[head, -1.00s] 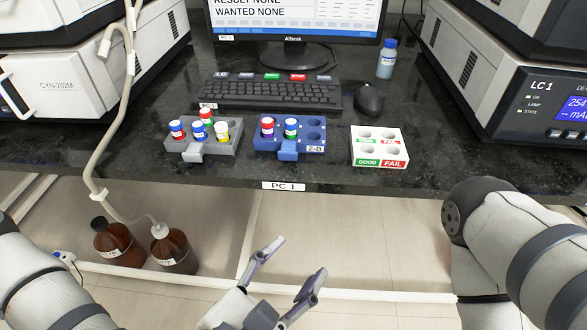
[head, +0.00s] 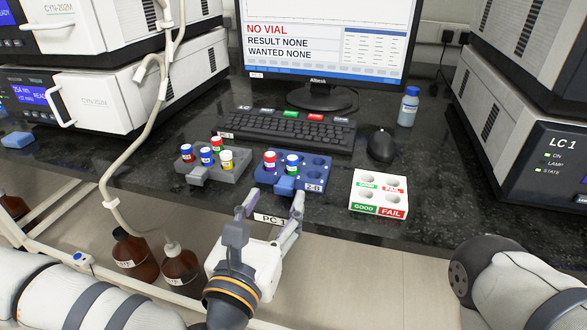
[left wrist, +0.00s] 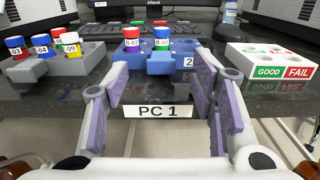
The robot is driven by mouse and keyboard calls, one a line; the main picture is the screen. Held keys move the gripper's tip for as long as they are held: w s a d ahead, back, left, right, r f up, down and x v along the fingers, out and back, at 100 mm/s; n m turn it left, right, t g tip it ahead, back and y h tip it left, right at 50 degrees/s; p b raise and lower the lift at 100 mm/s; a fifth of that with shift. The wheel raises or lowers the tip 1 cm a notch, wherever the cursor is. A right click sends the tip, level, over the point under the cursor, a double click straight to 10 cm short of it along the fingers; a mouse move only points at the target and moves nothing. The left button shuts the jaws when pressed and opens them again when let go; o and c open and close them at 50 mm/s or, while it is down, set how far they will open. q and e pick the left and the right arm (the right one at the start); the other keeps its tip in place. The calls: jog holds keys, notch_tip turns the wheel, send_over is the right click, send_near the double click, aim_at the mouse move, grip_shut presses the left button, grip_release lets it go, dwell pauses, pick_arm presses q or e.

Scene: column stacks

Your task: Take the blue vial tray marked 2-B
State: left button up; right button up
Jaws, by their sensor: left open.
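In the left wrist view the fingers (left wrist: 163,88) stand wide apart. My right gripper is out of view.
A grey vial tray (head: 235,172) with several vials stands left of the blue tray. A white GOOD/FAIL tray (head: 379,190) stands right. Behind are a keyboard (head: 290,132), mouse (head: 381,145) and monitor (head: 325,40). Brown bottles (head: 181,268) stand below the bench edge.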

aim_at(282, 188)
pick_arm(q)
jog(key=x, duration=0.4)
grip_shut()
jog(key=shift+r, duration=0.1)
